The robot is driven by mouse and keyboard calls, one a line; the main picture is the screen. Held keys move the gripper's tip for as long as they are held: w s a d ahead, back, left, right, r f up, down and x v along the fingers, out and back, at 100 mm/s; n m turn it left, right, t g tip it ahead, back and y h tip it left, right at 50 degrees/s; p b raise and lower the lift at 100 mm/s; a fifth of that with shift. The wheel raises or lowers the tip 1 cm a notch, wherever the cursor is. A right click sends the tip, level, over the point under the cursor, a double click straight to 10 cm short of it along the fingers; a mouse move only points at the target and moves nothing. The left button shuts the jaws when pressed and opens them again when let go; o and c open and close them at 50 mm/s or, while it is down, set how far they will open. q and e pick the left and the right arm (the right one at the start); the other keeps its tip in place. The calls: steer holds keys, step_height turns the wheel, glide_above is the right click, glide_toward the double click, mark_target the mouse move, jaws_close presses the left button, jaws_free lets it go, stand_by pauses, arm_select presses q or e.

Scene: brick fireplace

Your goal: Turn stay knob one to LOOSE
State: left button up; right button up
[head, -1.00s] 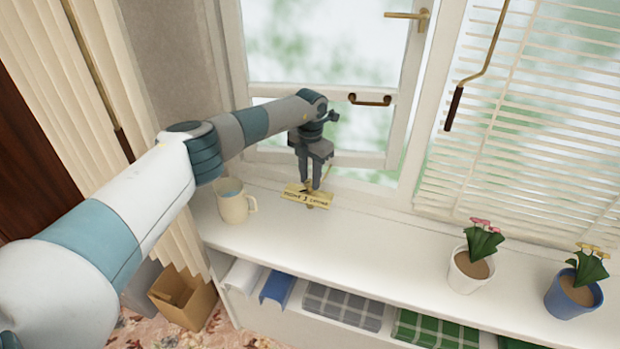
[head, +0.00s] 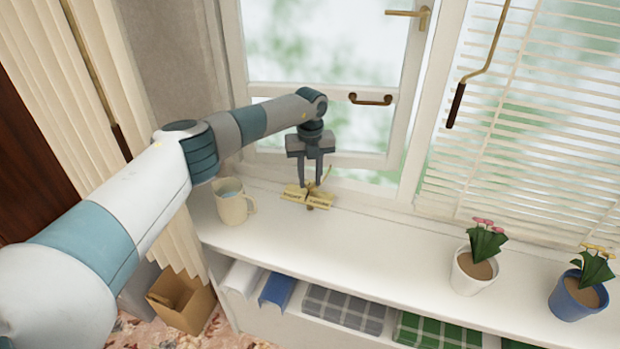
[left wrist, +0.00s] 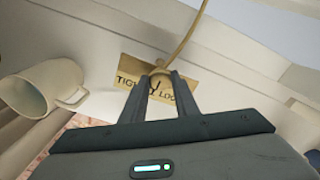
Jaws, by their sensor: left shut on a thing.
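The brass label plate (head: 322,201) lies on the white sill below the open window; it also shows in the left wrist view (left wrist: 127,72). There it reads TIGHT at left, and a partly covered word starting LO at right. My left gripper (head: 311,186) points down over the middle of the plate. In the left wrist view its fingers (left wrist: 160,82) are shut on the small brass stay knob (left wrist: 160,66), which they mostly hide. A thin brass stay rod (left wrist: 190,35) runs up from the knob. I cannot read the knob's pointer clearly. My right gripper is not in view.
A cream mug (head: 232,206) stands on the sill just left of the plate. Potted flowers in a white pot (head: 470,275) and a blue pot (head: 578,297) stand at the right. The sill between is clear. The window frame (head: 405,120) rises close behind.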

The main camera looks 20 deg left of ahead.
mark_target(310, 182)
arm_select(q)
steer(key=n, duration=0.5)
steer(key=shift+r+n+p, duration=0.15)
steer(key=shift+n+p, duration=0.15)
steer(key=shift+p, duration=0.05)
steer(key=n+p, duration=0.2)
steer(key=n, duration=0.4)
steer(key=shift+n, duration=0.3)
steer(key=o, duration=1.1)
steer(key=shift+c, duration=0.2)
step_height(310, 182, up, 17)
steer(key=b, duration=0.5)
steer(key=shift+r, duration=0.15)
